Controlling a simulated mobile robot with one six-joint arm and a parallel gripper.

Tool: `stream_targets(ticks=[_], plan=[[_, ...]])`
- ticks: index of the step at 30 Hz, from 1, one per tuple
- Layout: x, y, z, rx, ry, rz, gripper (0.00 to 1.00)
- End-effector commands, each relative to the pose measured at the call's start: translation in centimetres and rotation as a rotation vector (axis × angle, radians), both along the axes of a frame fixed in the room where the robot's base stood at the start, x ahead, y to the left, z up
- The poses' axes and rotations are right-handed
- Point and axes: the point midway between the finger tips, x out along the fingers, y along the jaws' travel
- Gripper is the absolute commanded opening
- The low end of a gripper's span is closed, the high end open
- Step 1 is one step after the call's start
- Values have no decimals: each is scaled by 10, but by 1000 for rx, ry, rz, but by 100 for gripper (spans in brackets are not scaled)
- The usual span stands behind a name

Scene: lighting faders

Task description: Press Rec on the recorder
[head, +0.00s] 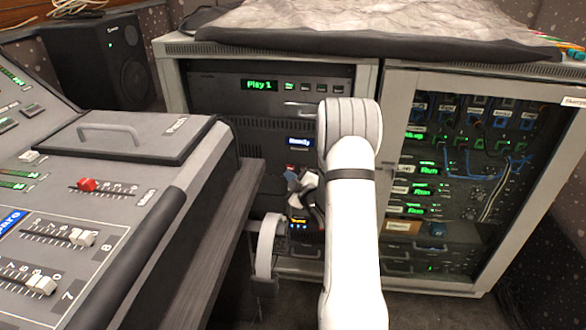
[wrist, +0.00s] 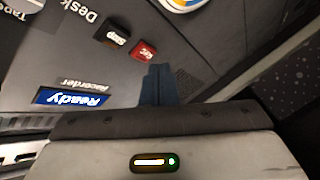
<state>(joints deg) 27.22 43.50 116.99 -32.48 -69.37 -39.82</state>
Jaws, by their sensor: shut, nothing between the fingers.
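The recorder (wrist: 90,65) fills the upper part of the wrist view, which sees it upside down. Its red Rec button (wrist: 143,52) has the black Stop button (wrist: 112,34) beside it. The blue display reads "Ready" in the wrist view (wrist: 71,98) and in the head view (head: 299,142). My gripper (wrist: 160,72) is shut and empty, its dark fingertips just beside and below the Rec button in the picture. I cannot tell whether they touch the panel. In the head view, my arm and wrist hide much of the recorder's front.
A mixing desk (head: 205,150) with faders stands at the left. The recorder's rack has a "Play 1" display (head: 259,85) above. A glass-fronted rack (head: 395,130) with green lights stands right of my arm. A speaker (head: 105,60) stands at the back left.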

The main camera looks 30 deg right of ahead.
Motion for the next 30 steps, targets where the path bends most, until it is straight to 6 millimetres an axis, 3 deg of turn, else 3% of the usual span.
stream_targets(ticks=[30], plan=[[8,-4,-1,-1,-1,1,0]])
